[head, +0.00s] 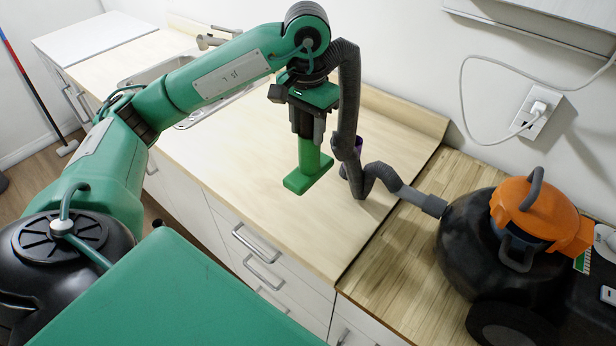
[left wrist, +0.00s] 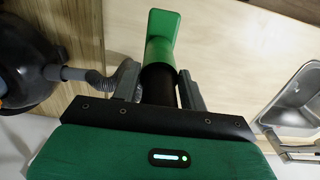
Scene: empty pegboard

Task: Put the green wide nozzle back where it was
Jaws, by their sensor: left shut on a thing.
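The green wide nozzle (head: 309,168) hangs upright below my left gripper (head: 307,126), above the pale wooden counter, with its flat wide end down. It also shows in the left wrist view (left wrist: 163,38), with its black neck between the two fingers of my left gripper (left wrist: 158,88). That gripper is shut on the neck. I cannot tell the exact gap between nozzle and counter. The place the nozzle came from cannot be made out. My right gripper is not in view.
A grey ribbed hose (head: 347,95) stands just right of my left gripper. A black vacuum cleaner (head: 480,240) with an orange top stands at right. A sink (head: 190,116) is at back left. The counter (head: 240,170) left of the nozzle is clear.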

